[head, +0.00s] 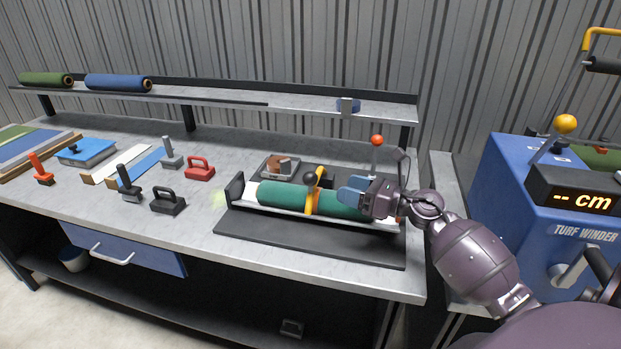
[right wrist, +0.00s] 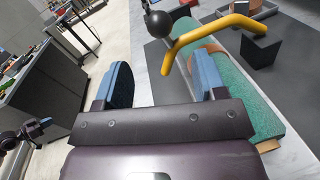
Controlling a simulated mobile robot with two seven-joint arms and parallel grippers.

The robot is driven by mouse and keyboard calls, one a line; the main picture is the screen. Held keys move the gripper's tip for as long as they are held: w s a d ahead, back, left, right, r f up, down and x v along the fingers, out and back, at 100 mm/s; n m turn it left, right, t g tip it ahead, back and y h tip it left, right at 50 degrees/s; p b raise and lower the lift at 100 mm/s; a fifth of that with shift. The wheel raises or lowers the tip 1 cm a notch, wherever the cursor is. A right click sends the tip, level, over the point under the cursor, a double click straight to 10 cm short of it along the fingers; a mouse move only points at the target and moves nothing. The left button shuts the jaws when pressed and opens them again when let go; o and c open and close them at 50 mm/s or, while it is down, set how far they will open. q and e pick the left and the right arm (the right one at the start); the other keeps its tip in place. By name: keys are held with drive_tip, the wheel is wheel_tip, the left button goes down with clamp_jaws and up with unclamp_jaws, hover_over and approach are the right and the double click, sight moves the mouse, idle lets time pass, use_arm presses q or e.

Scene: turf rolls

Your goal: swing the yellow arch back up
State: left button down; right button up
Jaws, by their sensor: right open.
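The yellow arch (head: 313,201) lies down across the green turf roll (head: 283,196) in the cradle on the bench. My right gripper (head: 352,191) is open, just right of the arch over the roll.
A red-knobbed lever (head: 377,141) stands behind my right gripper. A black block tool (head: 168,203) and a red one (head: 200,170) lie left of the cradle. The blue turf winder (head: 520,200) stands at the right. A shelf (head: 220,97) runs along the back.

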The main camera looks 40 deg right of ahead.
sight(310, 179)
drive_tip(key=p+x, duration=0.1)
drive_tip(key=x, duration=0.8)
drive_tip(key=shift+w+a, duration=0.4)
drive_tip(key=shift+w, duration=0.2)
